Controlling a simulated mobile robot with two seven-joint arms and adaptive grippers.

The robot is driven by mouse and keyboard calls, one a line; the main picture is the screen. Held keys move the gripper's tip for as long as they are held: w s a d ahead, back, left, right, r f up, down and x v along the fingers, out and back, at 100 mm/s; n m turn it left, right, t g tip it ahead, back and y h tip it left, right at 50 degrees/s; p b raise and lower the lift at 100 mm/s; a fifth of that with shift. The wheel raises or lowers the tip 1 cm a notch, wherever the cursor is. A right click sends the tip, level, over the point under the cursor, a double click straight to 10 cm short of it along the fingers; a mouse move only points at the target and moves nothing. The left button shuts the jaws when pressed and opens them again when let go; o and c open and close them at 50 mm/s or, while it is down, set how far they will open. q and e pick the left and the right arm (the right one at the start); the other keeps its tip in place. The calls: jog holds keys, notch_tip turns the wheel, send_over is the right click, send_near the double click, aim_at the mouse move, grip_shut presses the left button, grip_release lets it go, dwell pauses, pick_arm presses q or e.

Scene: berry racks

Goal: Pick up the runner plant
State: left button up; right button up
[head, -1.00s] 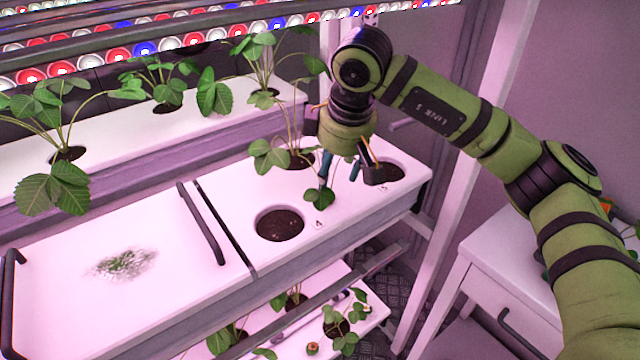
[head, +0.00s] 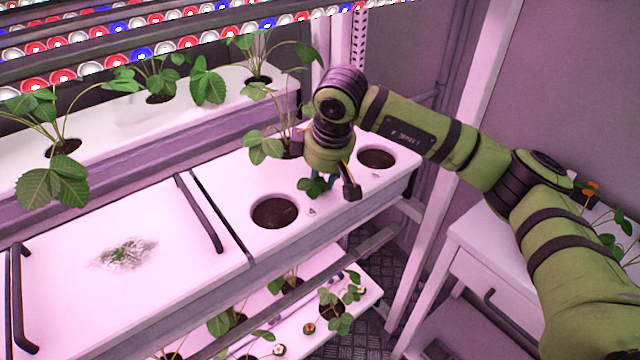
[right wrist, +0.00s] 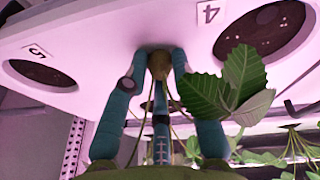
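A small green plant (head: 315,187), which looks like the runner plant, is on the white planter top (head: 225,185), between the soil holes. My right gripper (head: 325,182) is low over it, pointing down, its fingers largely hidden in the head view. In the right wrist view, the teal fingers of the right gripper (right wrist: 160,60) stand on both sides of a brownish plant base (right wrist: 160,68), with narrow gaps and no clear grip. Thin stems and a large leaf (right wrist: 225,95) hang beside the fingers. My left gripper is not in view.
Two empty soil holes, one left (head: 273,212) and one right (head: 376,158), flank the gripper. A taller plant (head: 265,147) stands close behind it. Potted plants fill a back row and a lower shelf (head: 375,292). A rack post (head: 440,180) stands right.

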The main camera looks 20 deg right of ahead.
aim_at(320, 178)
jog(key=shift+r, duration=0.4)
jog(key=v, duration=0.1)
jog(key=b+v, duration=0.2)
jog(key=shift+w+d+r, duration=0.2)
jog(key=shift+w+r, duration=0.05)
jog(key=shift+r, duration=0.1)
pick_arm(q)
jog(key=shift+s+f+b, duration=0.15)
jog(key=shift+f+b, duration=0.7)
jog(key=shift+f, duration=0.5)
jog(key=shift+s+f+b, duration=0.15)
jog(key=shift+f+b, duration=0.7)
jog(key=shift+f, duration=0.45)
pick_arm(e)
jog(key=s+d+r, duration=0.6)
jog(key=s+d, duration=0.1)
jog(key=s, duration=0.1)
jog(key=shift+d+r, duration=0.35)
jog(key=shift+d, duration=0.05)
jog(key=shift+c, duration=0.5)
grip_shut()
